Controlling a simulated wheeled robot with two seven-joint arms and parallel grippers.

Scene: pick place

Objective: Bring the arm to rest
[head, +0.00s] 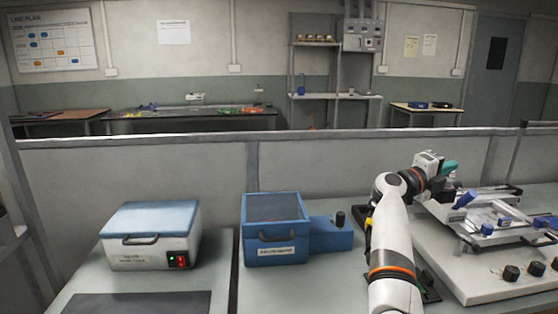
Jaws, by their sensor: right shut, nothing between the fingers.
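My right arm (391,235) comes up from the bottom edge, white with dark and orange joint rings, and bends to the right at its top. My right gripper (449,187) is at its end, beside the white fixture plate (465,290) at the right. The gripper is shut and holds nothing. The fingertips are small and partly lost against the parts behind them. My left gripper is not in view.
A blue box (275,253) with a side block (331,238) stands left of my arm. A white case with a blue lid (152,218) is further left, behind a dark mat (138,304). A grey partition (150,172) closes the back. Knobs (511,273) and clamps crowd the right.

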